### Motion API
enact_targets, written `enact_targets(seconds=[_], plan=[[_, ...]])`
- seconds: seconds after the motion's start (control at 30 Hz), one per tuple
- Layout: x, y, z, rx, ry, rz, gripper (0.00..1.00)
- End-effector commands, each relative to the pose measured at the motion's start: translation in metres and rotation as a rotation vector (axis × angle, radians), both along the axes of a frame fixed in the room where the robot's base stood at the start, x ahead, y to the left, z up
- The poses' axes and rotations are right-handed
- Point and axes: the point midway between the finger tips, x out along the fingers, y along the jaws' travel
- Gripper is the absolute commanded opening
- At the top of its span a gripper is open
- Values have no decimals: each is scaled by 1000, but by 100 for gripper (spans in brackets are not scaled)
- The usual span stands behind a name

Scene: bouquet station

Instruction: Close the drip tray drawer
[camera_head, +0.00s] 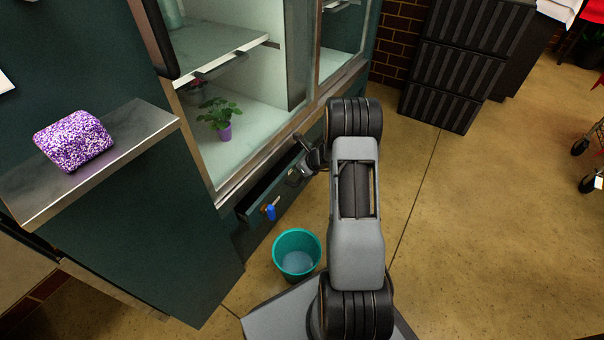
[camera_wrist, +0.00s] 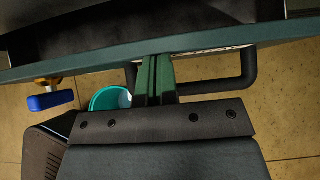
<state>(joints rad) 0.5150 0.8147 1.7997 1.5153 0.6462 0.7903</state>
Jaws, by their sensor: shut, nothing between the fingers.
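The drip tray drawer (camera_head: 287,197) stands partly open below the glass-fronted cabinet in the head view, its dark inside showing behind the front. In the wrist view its teal front edge (camera_wrist: 95,60) crosses the top, with a black bar handle (camera_wrist: 250,68) on it. My gripper (camera_head: 310,162) is at the outer side of the drawer front, by the handle. In the wrist view its fingers (camera_wrist: 155,65) are together and empty, with their tips at the drawer front beside the handle bar. I cannot tell whether they touch it. My arm hides the drawer's right end in the head view.
A brass tap with a blue handle (camera_head: 271,212) sticks out from the drawer's left part. A teal bucket (camera_head: 297,254) stands on the floor below it. A potted plant (camera_head: 222,120) is inside the cabinet.

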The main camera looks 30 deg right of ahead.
Motion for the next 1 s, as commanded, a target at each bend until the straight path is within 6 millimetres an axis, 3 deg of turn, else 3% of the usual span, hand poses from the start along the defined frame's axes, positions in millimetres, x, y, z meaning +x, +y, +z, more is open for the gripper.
enact_targets(seconds=[0.2,0.63,0.93,1.0], plan=[[12,7,-1,-1,2,1,0],[13,9,-1,0,2,4,0],[-9,-4,-1,0,1,11,0],[-17,-9,15,-1,-2,15,0]])
